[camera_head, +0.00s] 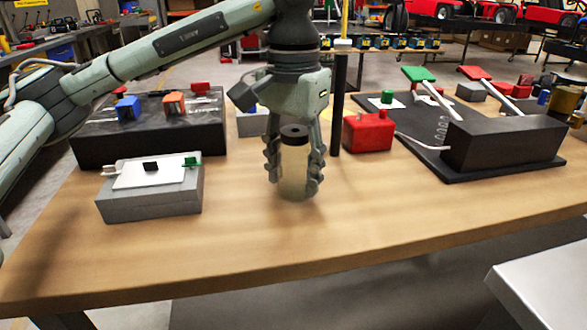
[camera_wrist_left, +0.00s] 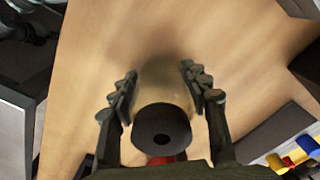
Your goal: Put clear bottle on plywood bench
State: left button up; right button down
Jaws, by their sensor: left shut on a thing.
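The clear bottle (camera_head: 294,168) has a dark cap and a yellowish see-through body. It is upright between the fingers of my left gripper (camera_head: 294,180), which is shut on it. The left wrist view shows the bottle (camera_wrist_left: 163,100) from above, cap toward the camera, with a finger of the left gripper (camera_wrist_left: 160,95) on each side. The bottle's base is at or just above the wooden bench top (camera_head: 330,240); I cannot tell whether it touches. My right gripper is not in view.
A grey box (camera_head: 150,203) with a white plate stands left of the bottle, and a black box (camera_head: 150,145) behind it. A red box (camera_head: 368,133) and black pole (camera_head: 338,105) stand close behind right. A black block (camera_head: 505,143) is at right. The front of the bench is clear.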

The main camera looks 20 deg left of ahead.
pick_arm(q)
jog(key=shift+f, duration=0.1)
jog(key=o, duration=1.1)
jog(key=shift+o, duration=0.2)
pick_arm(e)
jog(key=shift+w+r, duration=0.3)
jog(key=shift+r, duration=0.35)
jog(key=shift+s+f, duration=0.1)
